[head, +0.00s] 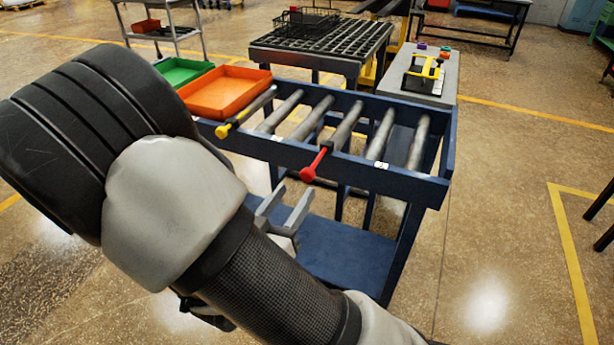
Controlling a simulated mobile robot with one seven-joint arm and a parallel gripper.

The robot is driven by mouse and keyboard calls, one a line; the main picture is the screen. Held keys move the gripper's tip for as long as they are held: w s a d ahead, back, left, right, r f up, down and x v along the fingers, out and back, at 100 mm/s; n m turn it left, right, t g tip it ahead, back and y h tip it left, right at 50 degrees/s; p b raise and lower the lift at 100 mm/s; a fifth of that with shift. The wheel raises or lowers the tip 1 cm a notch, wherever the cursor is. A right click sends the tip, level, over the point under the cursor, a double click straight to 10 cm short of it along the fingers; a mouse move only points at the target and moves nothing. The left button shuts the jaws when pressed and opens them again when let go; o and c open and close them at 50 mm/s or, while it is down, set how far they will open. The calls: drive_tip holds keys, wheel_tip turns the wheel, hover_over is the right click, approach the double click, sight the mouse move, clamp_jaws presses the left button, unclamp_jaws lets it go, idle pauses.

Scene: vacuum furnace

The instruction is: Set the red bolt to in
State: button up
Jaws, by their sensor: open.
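The red bolt (309,173) is a red rod with a rounded knob, on the near side rail of a blue roller table (340,166). Its knob sticks out toward me and slants down to the left. A yellow-knobbed bolt (223,131) sits farther left on the same rail. My gripper (287,205) is open and empty, with two grey fingers just below and left of the red knob in the picture. It looks apart from the knob, though the gap in depth is hard to judge. My arm hides part of the table's left side.
Orange (250,92) and green (180,72) trays stand at the table's back left. A dark grid-topped table (320,55) is behind, beside a grey stand (445,85) with a yellow-handled device and several coloured buttons. The blue lower shelf (345,250) lies under the rollers.

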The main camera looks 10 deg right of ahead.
sight(305, 177)
drive_tip(key=b+x, duration=0.1)
drive_tip(key=x, duration=0.7)
drive_tip(key=shift+w+d, duration=0.15)
clamp_jaws()
